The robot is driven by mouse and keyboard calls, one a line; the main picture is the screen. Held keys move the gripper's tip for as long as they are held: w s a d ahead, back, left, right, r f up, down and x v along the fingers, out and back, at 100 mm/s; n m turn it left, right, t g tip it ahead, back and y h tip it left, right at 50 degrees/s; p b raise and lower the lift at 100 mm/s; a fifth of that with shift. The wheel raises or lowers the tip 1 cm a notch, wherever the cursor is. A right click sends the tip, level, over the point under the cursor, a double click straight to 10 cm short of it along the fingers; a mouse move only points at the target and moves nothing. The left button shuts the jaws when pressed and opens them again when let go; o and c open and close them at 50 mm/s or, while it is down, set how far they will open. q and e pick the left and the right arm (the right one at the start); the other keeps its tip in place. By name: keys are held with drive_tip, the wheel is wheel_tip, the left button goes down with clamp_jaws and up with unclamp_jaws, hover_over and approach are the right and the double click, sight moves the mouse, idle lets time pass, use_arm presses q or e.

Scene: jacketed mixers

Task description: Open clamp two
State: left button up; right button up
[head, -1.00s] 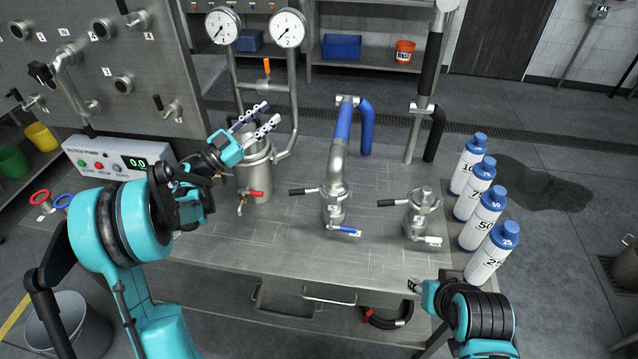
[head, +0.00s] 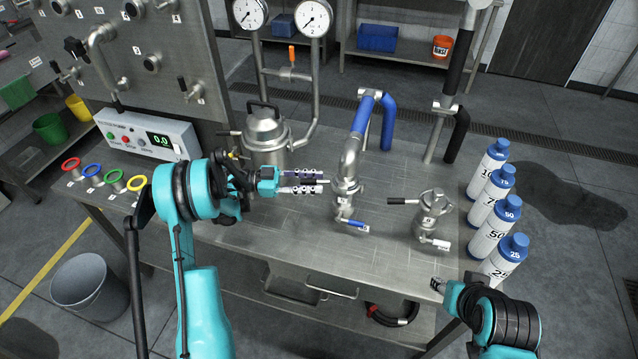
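The middle steel fitting (head: 346,188) stands on the bench under a pipe with a blue hose, with a blue-handled valve (head: 355,225) at its front. Its small number label is hard to read. My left gripper (head: 322,181) is level just left of this fitting, its two perforated fingers apart and pointing right. The fitting's black clamp handle is mostly hidden by the fingers and seems to lie between them; I cannot tell whether they touch it. My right gripper (head: 437,284) is low at the bench's front right edge, too small to read.
A capped fitting (head: 430,212) with a black handle (head: 402,201) stands to the right. Several blue-capped bottles (head: 488,199) line the right edge. A steel vessel (head: 266,139) with gauges stands behind my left arm. Bare bench lies in front of the fittings.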

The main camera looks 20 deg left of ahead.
use_arm(q)
drive_tip(key=shift+x, duration=0.8)
clamp_jaws()
